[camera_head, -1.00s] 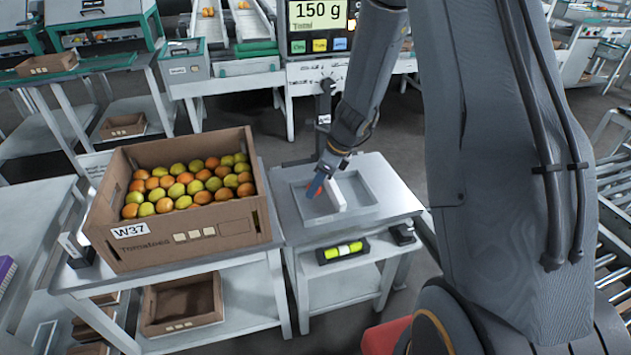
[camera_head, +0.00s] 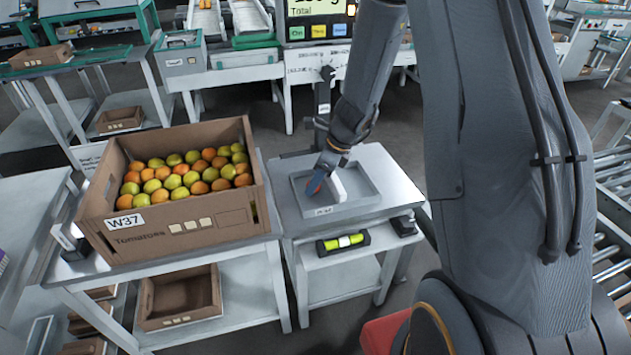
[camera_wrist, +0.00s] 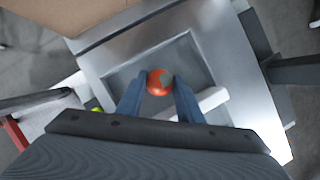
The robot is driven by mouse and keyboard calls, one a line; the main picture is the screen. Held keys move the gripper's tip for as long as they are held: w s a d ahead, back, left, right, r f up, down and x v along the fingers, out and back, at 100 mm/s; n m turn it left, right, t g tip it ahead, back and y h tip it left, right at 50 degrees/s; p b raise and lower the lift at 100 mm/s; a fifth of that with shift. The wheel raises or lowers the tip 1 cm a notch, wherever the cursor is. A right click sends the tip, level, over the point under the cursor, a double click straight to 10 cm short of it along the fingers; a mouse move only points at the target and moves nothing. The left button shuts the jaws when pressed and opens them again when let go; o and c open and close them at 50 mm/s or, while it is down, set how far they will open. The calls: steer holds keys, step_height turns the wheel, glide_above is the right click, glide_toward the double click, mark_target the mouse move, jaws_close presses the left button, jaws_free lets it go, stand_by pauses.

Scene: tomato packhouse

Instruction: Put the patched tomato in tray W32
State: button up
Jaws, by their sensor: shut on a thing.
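The patched tomato (camera_wrist: 159,82), red-orange with a grey-green patch, is between the blue fingertips of my gripper (camera_wrist: 158,88) in the wrist view. My gripper (camera_head: 318,183) is shut on it over the shallow grey tray (camera_head: 374,197) on the small table; whether the tomato touches the tray floor I cannot tell. In the head view the fingers largely hide the tomato. A white bar-shaped piece (camera_head: 339,186) lies in the tray beside the fingers. The tray's front label is too small to read. No label W32 is legible in these frames.
A cardboard crate (camera_head: 190,222) marked W37, full of orange and yellow-green tomatoes, stands on the left table. An empty brown crate (camera_head: 180,321) is on its lower shelf. A yellow-green level-like tool (camera_head: 343,241) sits below the tray's table edge. A scale display (camera_head: 318,14) stands behind.

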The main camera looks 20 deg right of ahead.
steer(key=shift+f+b, duration=0.45)
steer(key=shift+f, duration=0.15)
stand_by(0.3)
steer(key=o, duration=0.8)
steer(key=shift+c, duration=1.4)
steer(key=shift+r, duration=0.15)
step_height(320, 180, up, 7)
steer(key=p, duration=0.7)
steer(key=shift+p, duration=0.35)
